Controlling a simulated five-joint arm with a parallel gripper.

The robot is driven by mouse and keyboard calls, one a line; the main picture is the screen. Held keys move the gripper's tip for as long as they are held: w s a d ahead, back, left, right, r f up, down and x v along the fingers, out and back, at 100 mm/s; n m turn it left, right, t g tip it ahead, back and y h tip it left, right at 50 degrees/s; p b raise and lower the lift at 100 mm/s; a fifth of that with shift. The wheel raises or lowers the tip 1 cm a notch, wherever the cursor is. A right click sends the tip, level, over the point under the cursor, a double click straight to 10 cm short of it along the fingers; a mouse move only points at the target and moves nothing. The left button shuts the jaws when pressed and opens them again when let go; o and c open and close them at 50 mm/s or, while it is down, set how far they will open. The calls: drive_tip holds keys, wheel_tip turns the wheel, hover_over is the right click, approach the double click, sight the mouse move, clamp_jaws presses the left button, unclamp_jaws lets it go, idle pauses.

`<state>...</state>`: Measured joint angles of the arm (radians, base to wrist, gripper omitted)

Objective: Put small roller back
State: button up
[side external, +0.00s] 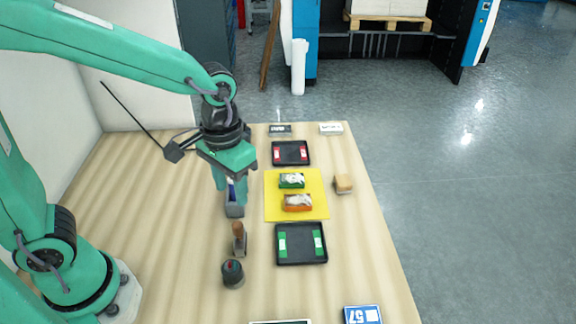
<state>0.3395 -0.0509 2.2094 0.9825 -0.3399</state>
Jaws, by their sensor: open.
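My gripper (229,182) points down over the left-middle of the table, its teal fingers open. Just below and between the fingers is a small grey block-like item (235,210) with a dark blue upper part, perhaps the small roller in a holder; the fingers partly hide it, and I cannot tell whether they touch it. Nearer the camera stands a brown-handled tool (239,234) with a grey base. A dark rounded item (232,273) with a reddish mark stands in front of that. I cannot tell for sure which one is the small roller.
A yellow mat (272,205) holds a green-edged pack (291,181) and an orange-edged pack (297,202). A black tray with red strips (290,146) lies behind, one with green strips (301,257) in front. A tan block (343,184) sits right.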

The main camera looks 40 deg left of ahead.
drive_tip(key=shift+a, duration=0.15)
drive_tip(key=s+a+r+t, duration=0.5)
drive_tip(key=s+a+r, duration=0.2)
drive_tip(key=a, duration=0.3)
drive_tip(key=shift+r+t, duration=0.3)
drive_tip(key=shift+r, duration=0.35)
